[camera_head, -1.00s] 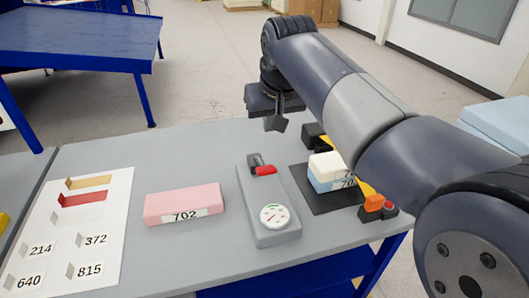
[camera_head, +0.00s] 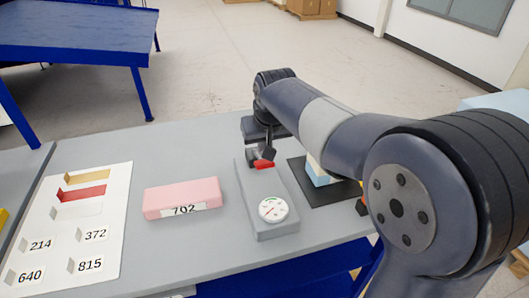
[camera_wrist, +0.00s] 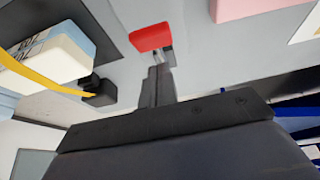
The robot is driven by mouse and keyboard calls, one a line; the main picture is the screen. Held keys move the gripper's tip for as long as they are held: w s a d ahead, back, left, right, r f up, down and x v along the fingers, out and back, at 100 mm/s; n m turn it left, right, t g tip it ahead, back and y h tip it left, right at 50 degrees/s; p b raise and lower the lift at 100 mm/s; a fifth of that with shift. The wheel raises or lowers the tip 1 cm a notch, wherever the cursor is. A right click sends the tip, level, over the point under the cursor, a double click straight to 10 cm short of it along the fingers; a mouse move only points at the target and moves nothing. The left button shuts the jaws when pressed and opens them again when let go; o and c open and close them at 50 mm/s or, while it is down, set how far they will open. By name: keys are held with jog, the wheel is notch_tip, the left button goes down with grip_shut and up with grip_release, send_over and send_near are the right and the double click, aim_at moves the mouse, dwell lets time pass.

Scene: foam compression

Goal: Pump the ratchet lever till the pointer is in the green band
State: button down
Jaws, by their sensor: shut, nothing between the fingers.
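A grey ratchet unit (camera_head: 257,190) sits on the table with a round white dial (camera_head: 272,208) at its near end. The dial has green and red marks, but the pointer is too small to read surely. The red lever grip (camera_head: 264,164) is at the unit's far end and also shows in the wrist view (camera_wrist: 152,37). My gripper (camera_head: 268,153) is shut and empty, its fingertips right by the red grip. In the wrist view the fingers (camera_wrist: 158,72) end just short of the grip's edge; I cannot tell whether they touch.
A pink foam block (camera_head: 182,198) labelled 702 lies left of the unit. A white sheet (camera_head: 75,215) with colour swatches and number cards lies further left. A white and blue block (camera_wrist: 50,58) on a dark mat (camera_head: 338,192) stands to the right, partly behind my arm.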

jog(key=shift+s+d+f, duration=0.1)
jog(key=shift+s+f, duration=0.2)
jog(key=shift+f, duration=0.3)
jog(key=shift+s+d+f, duration=0.1)
jog(key=shift+s+f, duration=0.2)
jog(key=shift+f, duration=0.3)
